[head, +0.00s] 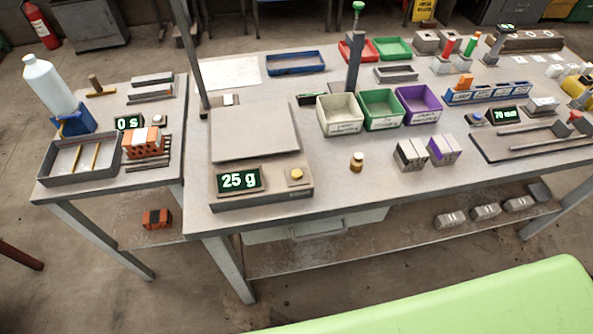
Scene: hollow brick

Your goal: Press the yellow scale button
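The scale (255,135) stands on the near left part of the main table, with an empty flat grey pan. Its front panel has a green display (239,180) reading "25 g". The yellow scale button (296,174) sits to the right of the display on the same panel, and nothing covers it. Neither of my grippers is in the head view, so I cannot see whether they are open or shut.
A thin post (198,60) rises behind the scale's left side. A side table (60,190) holds a hollow orange brick (143,143) and a grey tray (104,170).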

